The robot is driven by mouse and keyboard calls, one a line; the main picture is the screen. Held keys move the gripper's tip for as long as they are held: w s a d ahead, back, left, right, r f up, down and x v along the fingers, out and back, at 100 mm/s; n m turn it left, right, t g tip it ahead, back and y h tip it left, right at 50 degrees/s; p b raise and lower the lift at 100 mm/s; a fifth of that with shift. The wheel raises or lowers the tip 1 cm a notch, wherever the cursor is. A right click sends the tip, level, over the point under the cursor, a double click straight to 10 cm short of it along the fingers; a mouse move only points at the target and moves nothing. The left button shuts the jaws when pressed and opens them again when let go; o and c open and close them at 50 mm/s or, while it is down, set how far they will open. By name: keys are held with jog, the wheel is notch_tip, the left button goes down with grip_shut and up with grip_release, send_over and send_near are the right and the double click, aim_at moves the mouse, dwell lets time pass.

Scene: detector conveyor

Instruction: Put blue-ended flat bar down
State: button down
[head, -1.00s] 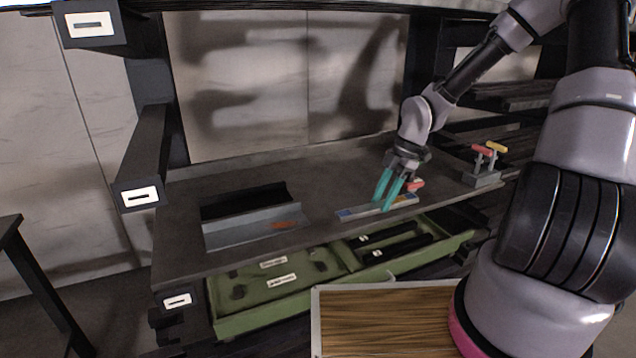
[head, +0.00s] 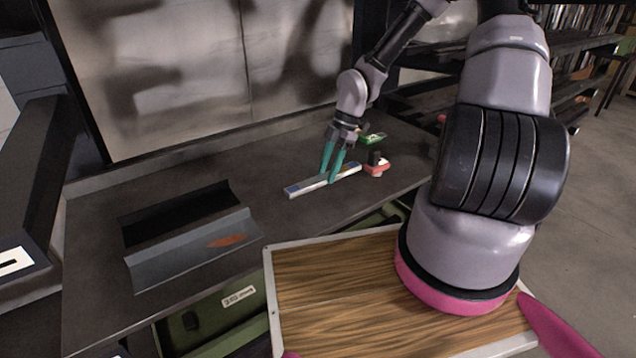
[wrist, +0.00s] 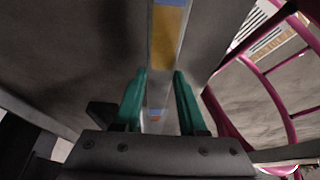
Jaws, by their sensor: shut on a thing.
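The blue-ended flat bar (head: 306,185) is a long pale bar with blue near its ends. My gripper (head: 333,166), with teal fingers, is shut on the bar near its middle, above the dark bench top. The bar looks level and close to the bench; I cannot tell whether it touches. In the wrist view the bar (wrist: 166,45) runs away from between the teal fingers (wrist: 160,100), with a yellowish label and a blue patch on it.
A grey angled trough (head: 190,245) with an orange mark lies at the left of the bench (head: 270,215). A red block with a black top (head: 376,165) and a green piece (head: 372,138) sit right of the gripper. A green drawer (head: 215,325) is below.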

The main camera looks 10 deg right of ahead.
aim_at(328, 195)
jog(key=shift+f, duration=2.5)
jog(key=shift+c, duration=2.3)
grip_release()
jog(key=shift+f, duration=0.15)
jog(key=v, duration=1.2)
jog(key=shift+d, duration=0.1)
jog(key=shift+s, duration=0.2)
